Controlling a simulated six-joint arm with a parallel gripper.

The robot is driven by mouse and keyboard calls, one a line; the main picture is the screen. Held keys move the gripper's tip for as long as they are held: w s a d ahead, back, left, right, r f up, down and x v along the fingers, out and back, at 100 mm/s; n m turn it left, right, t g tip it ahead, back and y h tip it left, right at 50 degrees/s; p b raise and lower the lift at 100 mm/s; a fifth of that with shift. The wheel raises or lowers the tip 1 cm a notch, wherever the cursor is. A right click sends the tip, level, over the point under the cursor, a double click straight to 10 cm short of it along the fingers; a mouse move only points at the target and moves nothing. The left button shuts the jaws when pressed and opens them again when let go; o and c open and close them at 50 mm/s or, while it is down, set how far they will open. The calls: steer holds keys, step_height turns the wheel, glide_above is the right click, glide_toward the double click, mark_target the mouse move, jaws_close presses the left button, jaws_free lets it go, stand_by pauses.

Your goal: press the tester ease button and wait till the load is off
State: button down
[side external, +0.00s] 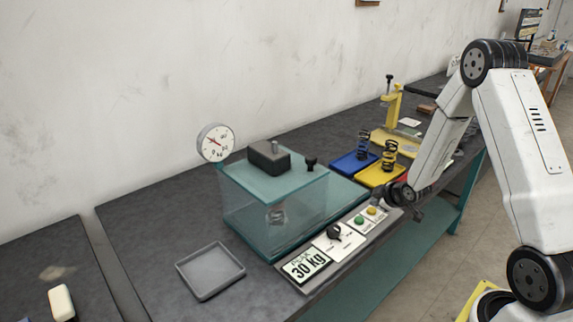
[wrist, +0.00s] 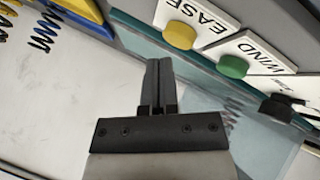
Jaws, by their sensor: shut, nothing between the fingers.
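The tester (side external: 275,205) is a teal-topped, clear-walled box with a spring (side external: 277,213) inside. On its front panel are the yellow ease button (side external: 372,211) and the green wind button (side external: 359,219). In the wrist view the yellow button (wrist: 180,35) sits beside the EASE label and the green button (wrist: 233,66) beside WIND. My gripper (wrist: 158,64) is shut and empty, its tips appearing below and left of the yellow button there, with no contact visible. In the side view my wrist is just right of the panel; the fingertips are hard to make out.
A dial gauge (side external: 215,142) stands behind the tester. A black knob (side external: 334,231) and a "30 kg" sign (side external: 305,265) share the panel. Blue (side external: 354,162) and yellow (side external: 381,174) trays hold springs. A grey tray (side external: 210,271) lies in front left.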

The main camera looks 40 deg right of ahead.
steer(key=shift+f, duration=0.1)
steer(key=shift+f, duration=0.3)
